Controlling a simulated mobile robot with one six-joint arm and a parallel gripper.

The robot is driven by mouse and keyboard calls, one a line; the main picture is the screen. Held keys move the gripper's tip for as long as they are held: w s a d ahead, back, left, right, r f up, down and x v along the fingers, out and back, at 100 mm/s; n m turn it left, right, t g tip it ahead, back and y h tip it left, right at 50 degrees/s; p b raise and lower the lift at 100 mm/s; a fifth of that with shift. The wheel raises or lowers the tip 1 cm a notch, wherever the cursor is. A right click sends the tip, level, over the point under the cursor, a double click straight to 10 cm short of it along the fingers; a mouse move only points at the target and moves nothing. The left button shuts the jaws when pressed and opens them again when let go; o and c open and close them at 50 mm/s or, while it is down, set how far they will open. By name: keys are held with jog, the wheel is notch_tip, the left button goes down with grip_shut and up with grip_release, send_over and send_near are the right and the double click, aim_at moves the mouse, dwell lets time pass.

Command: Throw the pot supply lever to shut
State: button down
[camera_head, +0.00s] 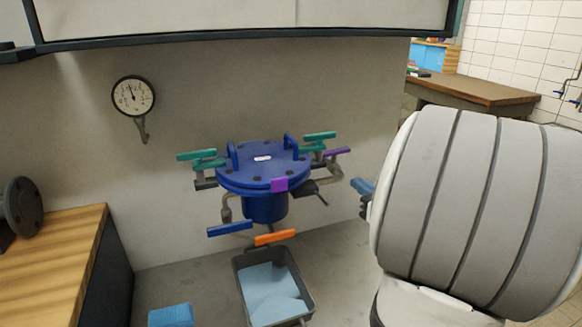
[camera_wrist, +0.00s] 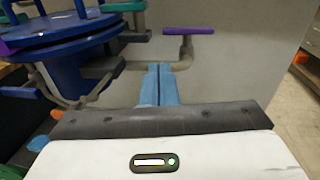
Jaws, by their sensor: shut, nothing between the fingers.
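A blue round pot (camera_head: 263,175) with a bolted lid stands by the wall in the head view, ringed by pipes with coloured levers. No readable label shows which one is the supply lever. A purple lever (camera_head: 337,151) sits on a bent grey pipe at the pot's right; it also shows in the wrist view (camera_wrist: 188,30), lying level. My gripper (camera_head: 362,187) is right of the pot. In the wrist view its blue fingers (camera_wrist: 160,68) are together and empty, below and left of the purple lever, near the pipe elbow. I cannot tell if they touch the pipe.
Teal levers (camera_head: 197,155) sit left of the pot, with more (camera_head: 320,136) at right. A blue lever (camera_head: 230,229) and an orange lever (camera_head: 275,238) are low in front. A grey tub (camera_head: 307,290) stands below. A wooden bench (camera_head: 50,260) is at left.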

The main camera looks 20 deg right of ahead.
jog(key=d+m+h, duration=0.1)
jog(key=d, duration=0.1)
jog(key=b, duration=0.1)
send_near(327, 156)
jog(key=w, duration=0.6)
jog(key=shift+w+d+f, duration=0.1)
jog(key=shift+w+f, duration=0.05)
jog(key=shift+w, duration=0.25)
jog(key=shift+w, duration=0.1)
jog(key=shift+w+a+b, duration=0.25)
jog(key=shift+w+b, duration=0.05)
jog(key=shift+b, duration=0.3)
jog(key=shift+r+t, duration=0.3)
